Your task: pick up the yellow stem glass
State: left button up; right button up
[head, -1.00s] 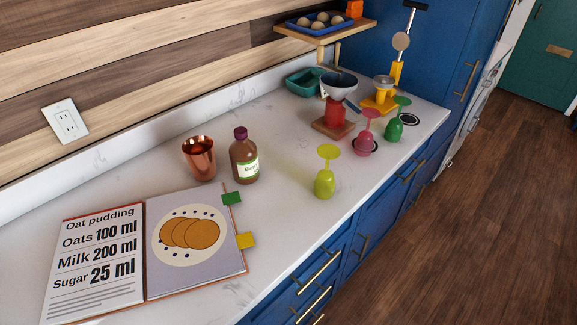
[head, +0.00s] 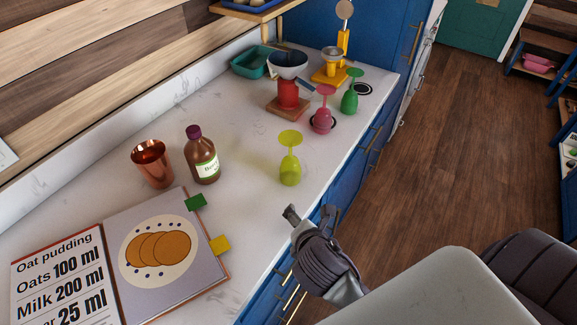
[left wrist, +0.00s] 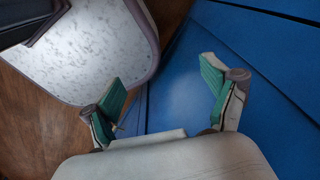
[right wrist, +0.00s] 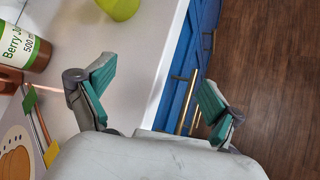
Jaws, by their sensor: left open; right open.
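The yellow stem glass (head: 290,173) stands upside down on the white counter, its bowl down and its round foot up, near the front edge. Part of its yellow-green bowl shows at the top of the right wrist view (right wrist: 119,6). My right gripper (head: 309,214) is open and empty at the counter's front edge, on the near side of the glass and apart from it. Its two fingers also show spread in the right wrist view (right wrist: 156,84). My left gripper (left wrist: 161,86) is open and empty in front of blue cabinet panels; it is outside the head view.
A pink stem glass (head: 322,121) and a green one (head: 350,102) stand upside down farther back. A red scale (head: 288,92) stands behind.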

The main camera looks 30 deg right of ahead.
aim_at(290, 174)
jog(key=w+r+n+t, duration=0.1)
jog(key=r+n, duration=0.1)
jog(key=n, duration=0.1)
jog(key=w+r+n+t, duration=0.1)
jog(key=w+r+n, duration=0.1)
jog(key=n, duration=0.1)
jog(key=w+a+r+n+t+h, duration=0.1)
jog(key=r+n, duration=0.1)
jog(key=n, duration=0.1)
jog(key=shift+w, duration=0.35)
jog(key=shift+w+d+n, duration=0.15)
jog(key=shift+w+n, duration=0.1)
jog(key=shift+n, duration=0.05)
jog(key=x, duration=0.8)
jog(key=shift+p, duration=0.4)
jog(key=shift+w+d+f, duration=0.25)
jog(key=shift+w, duration=0.15)
jog(key=p+x, duration=0.1)
jog(key=x, duration=0.3)
jog(key=shift+d+f, duration=0.2)
jog(key=shift+c, duration=0.3)
jog(key=shift+c, duration=1.3)
jog(key=c, duration=1)
